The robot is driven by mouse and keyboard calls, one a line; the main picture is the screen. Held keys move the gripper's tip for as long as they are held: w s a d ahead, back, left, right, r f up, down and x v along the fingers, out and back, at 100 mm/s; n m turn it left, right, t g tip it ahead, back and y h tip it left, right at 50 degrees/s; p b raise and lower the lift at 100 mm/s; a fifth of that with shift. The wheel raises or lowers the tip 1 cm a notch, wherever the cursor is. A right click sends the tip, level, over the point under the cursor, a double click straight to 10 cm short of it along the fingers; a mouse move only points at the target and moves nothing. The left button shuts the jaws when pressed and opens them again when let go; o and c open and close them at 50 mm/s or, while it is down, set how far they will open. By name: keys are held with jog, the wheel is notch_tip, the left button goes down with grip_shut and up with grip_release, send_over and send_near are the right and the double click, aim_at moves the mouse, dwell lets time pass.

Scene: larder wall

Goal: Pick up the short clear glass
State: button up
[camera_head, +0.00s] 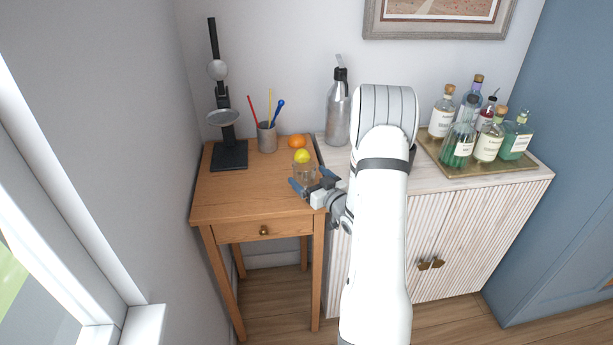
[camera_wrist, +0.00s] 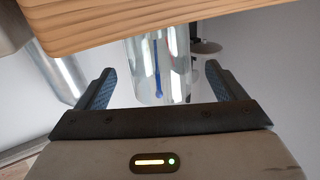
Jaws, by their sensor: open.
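The short clear glass (camera_head: 305,173) stands on the small wooden table (camera_head: 240,196), near its right front. My gripper (camera_head: 311,181) is open at the table's front right, with one blue-padded finger on each side of the glass. In the wrist view the picture is upside down. The glass (camera_wrist: 172,85) shows between the two fingers of my gripper (camera_wrist: 160,72), with a gap on both sides. Whether it is fully between the pads or just ahead of them, I cannot tell. A blue pen shows through it.
A yellow lemon (camera_head: 302,156) shows at the glass's rim; whether behind or on it is unclear. An orange (camera_head: 297,141), a pen cup (camera_head: 267,138) and a black stand (camera_head: 229,155) are behind. A steel bottle (camera_head: 338,115) and a bottle tray (camera_head: 470,168) stand on the cabinet.

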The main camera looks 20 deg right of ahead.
jog(key=shift+w+a, duration=0.15)
jog(key=shift+w, duration=0.6)
jog(key=shift+w+a, duration=0.15)
jog(key=shift+w, duration=0.6)
jog(key=shift+c, duration=0.2)
jog(key=shift+r, duration=0.1)
jog(key=c, duration=1.2)
